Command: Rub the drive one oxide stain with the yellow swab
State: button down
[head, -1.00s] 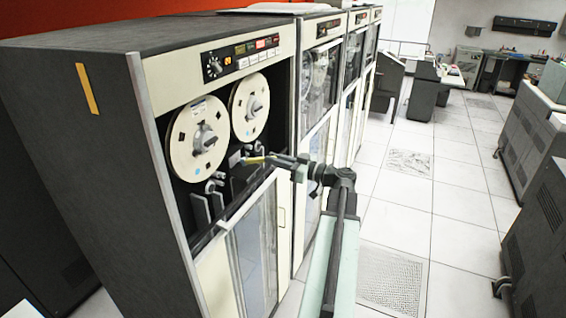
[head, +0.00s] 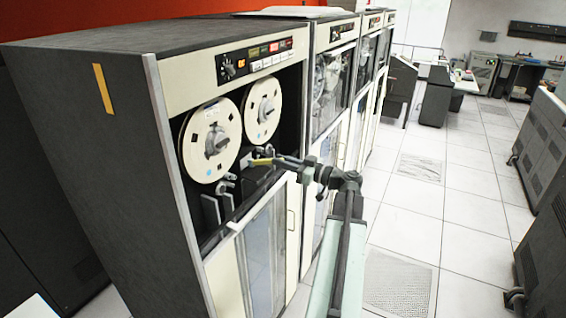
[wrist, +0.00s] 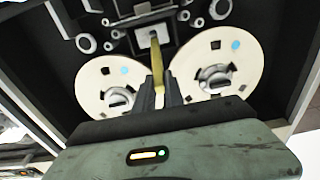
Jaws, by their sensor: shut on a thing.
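The nearest tape drive (head: 285,205) stands open at the top, with two cream reels (head: 211,142) in its dark bay. My gripper (head: 278,161) is shut on the yellow swab (head: 262,161) in front of the bay, below the right reel. In the wrist view my gripper (wrist: 162,92) holds the swab (wrist: 161,66) upright in the picture, between the reels. Its tip lies close to a small pale plate (wrist: 150,36) with a dark mark among the rollers. I cannot tell whether that mark is the oxide stain, or whether the tip touches it.
More tape drives (head: 328,90) stand in a row beyond the first. Grey cabinets (head: 545,150) stand on the right. The tiled floor (head: 455,215) between them is clear, with vented tiles. Rollers (wrist: 88,42) and the bay's walls surround the swab closely.

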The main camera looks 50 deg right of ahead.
jog(key=shift+w+a, duration=0.1)
jog(key=shift+w, duration=0.35)
jog(key=d, duration=0.3)
jog(key=shift+w+d, duration=0.1)
jog(key=shift+w, duration=0.25)
jog(key=shift+s+a, duration=0.15)
jog(key=shift+a, duration=0.7)
jog(key=shift+s+a, duration=0.15)
jog(key=shift+a, duration=0.65)
jog(key=shift+d, duration=0.1)
